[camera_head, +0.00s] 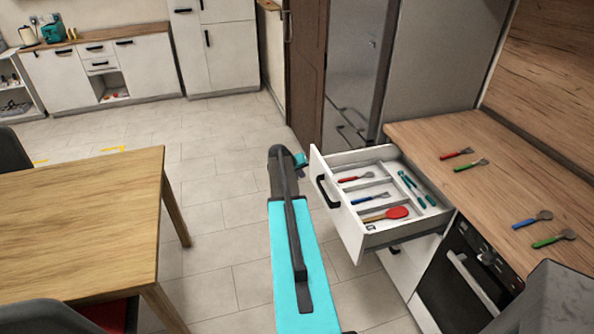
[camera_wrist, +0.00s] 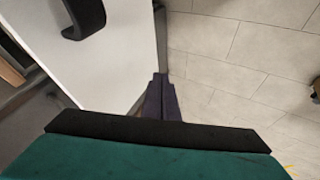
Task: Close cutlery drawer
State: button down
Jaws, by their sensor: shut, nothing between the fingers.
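The cutlery drawer (camera_head: 351,232) is pulled out from the counter, with a white front and a dark handle (camera_head: 325,190). Its dividers hold red and blue handled utensils, a red-headed utensil and teal pieces. My gripper (camera_head: 301,160) is in front of the drawer's far front corner, mostly hidden by my arm in the head view. In the wrist view, its dark fingers (camera_wrist: 160,82) are together and empty, beside the edge of the white drawer front (camera_wrist: 120,65). The handle (camera_wrist: 86,18) shows at upper left. I cannot tell whether the fingers touch the front.
The wooden counter (camera_head: 500,200) holds several coloured-handled utensils. A dark oven (camera_head: 465,280) sits below it, right of the drawer. A wooden table (camera_head: 80,220) with chairs stands on the left. Tiled floor (camera_head: 225,210) lies open between table and drawer.

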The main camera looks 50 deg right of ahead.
aim_at(314, 176)
jog(key=d, duration=0.1)
jog(key=s+d+p, duration=0.2)
jog(key=shift+s+d+f, duration=0.2)
jog(key=shift+d+f, duration=0.1)
jog(key=shift+d, duration=0.05)
dwell(0.4)
jog(key=shift+d, duration=0.15)
